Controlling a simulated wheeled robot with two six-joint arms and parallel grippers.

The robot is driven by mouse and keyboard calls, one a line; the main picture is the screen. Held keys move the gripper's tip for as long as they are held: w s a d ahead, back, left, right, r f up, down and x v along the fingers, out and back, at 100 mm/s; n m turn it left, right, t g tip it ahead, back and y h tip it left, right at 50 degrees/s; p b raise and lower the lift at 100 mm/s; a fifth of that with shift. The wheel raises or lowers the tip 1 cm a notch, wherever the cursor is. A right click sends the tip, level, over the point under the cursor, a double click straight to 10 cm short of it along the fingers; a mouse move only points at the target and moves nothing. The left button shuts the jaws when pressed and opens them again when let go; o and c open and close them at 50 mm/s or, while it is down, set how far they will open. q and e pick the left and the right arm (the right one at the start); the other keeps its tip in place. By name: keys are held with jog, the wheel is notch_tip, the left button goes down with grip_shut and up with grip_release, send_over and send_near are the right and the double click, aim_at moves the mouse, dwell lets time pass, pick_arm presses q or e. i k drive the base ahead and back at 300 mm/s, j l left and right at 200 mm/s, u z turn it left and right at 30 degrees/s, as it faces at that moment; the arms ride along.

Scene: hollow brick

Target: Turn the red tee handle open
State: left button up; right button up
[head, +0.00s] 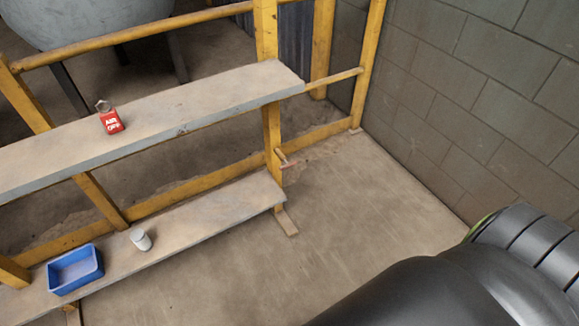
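A small reddish tee-shaped handle (288,165) sticks out from the lower part of a yellow post, between the two shelf boards at their right end. It is small in the picture, and I cannot tell clearly how its bar is turned. Neither of my grippers shows. A large dark rounded part at the lower right looks like my own arm, and it is well apart from the handle.
A red "AIR OFF" lockout tag (111,122) lies on the upper shelf (200,108). A blue bin (75,271) and a white jar (141,240) stand on the lower shelf (215,210). A block wall (480,90) bounds the right. Floor (330,240) before the handle is clear.

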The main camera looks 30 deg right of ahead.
aim_at(287, 165)
jog(key=i+l, duration=0.1)
jog(key=i, duration=0.2)
jog(key=i+l, duration=0.1)
jog(key=i, duration=0.2)
jog(key=i+z, duration=0.2)
jog(key=z, duration=0.15)
jog(key=i+l+z, duration=0.1)
jog(key=z, duration=0.25)
jog(key=i+j+z, duration=0.1)
jog(key=i+z, duration=0.25)
jog(key=k+l, duration=0.05)
jog(key=k, duration=0.05)
